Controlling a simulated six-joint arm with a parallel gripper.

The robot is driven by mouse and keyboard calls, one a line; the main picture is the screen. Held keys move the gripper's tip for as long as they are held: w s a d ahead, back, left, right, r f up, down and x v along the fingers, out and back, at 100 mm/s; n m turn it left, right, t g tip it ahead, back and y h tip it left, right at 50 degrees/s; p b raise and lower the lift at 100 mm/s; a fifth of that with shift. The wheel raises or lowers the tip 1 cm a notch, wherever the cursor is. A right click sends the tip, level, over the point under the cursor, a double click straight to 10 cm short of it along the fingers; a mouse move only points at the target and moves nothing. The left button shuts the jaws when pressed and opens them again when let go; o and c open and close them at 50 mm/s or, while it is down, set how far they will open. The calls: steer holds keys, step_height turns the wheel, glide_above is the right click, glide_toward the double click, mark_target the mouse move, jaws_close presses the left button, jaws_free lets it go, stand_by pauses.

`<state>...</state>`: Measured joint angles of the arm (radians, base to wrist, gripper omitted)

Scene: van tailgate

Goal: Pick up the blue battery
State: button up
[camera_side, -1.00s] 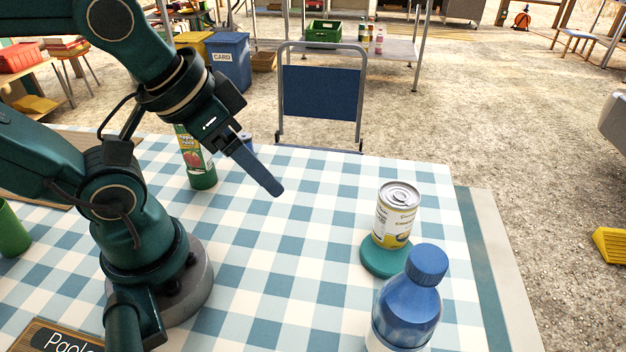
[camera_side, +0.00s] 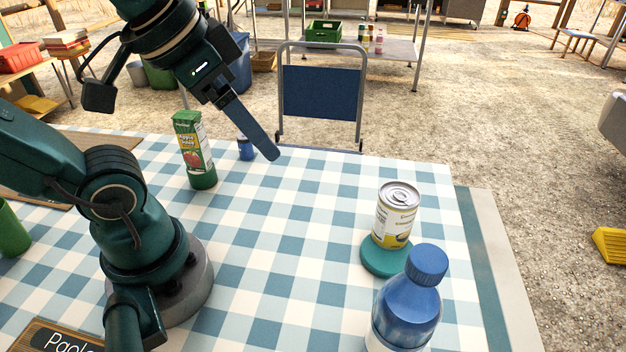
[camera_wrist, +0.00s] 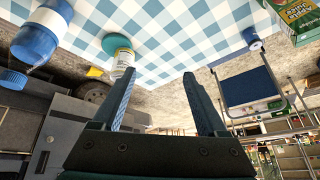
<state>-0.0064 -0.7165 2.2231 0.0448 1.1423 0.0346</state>
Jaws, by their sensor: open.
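The small blue battery (camera_side: 246,147) stands upright near the far edge of the checked table, just right of the green juice carton, in the side view. In the wrist view the battery (camera_wrist: 253,40) shows at the upper right, beside the carton. My gripper (camera_side: 268,150) is open and empty, raised above the table; in the side view its blue finger appears just right of the battery. In the wrist view my gripper (camera_wrist: 158,74) has its two fingers wide apart with nothing between them, and the battery lies to the right of them.
The green juice carton (camera_side: 195,150) stands close to the battery's left. A yellow-labelled can (camera_side: 395,215) sits on a teal round base (camera_side: 386,258), and a large blue bottle (camera_side: 405,305) stands front right. The middle of the table is clear.

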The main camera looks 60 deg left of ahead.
steer(key=w+a+f+m+g+y, duration=0.1)
steer(key=w+a+f+m+y, duration=0.1)
steer(key=a+m+y, duration=0.5)
steer(key=r+m+t+y, duration=0.1)
steer(key=m+y, duration=0.4)
steer(key=m, duration=1.1)
glide_above(244, 143)
steer(key=f, duration=1.6)
steer(key=shift+s+d+f, duration=0.1)
steer(key=shift+d+f, duration=0.05)
steer(key=shift+d, duration=0.1)
steer(key=shift+f, duration=0.45)
steer(key=shift+a+f+t, duration=0.15)
steer(key=shift+t, duration=0.15)
steer(key=shift+x, duration=2.35)
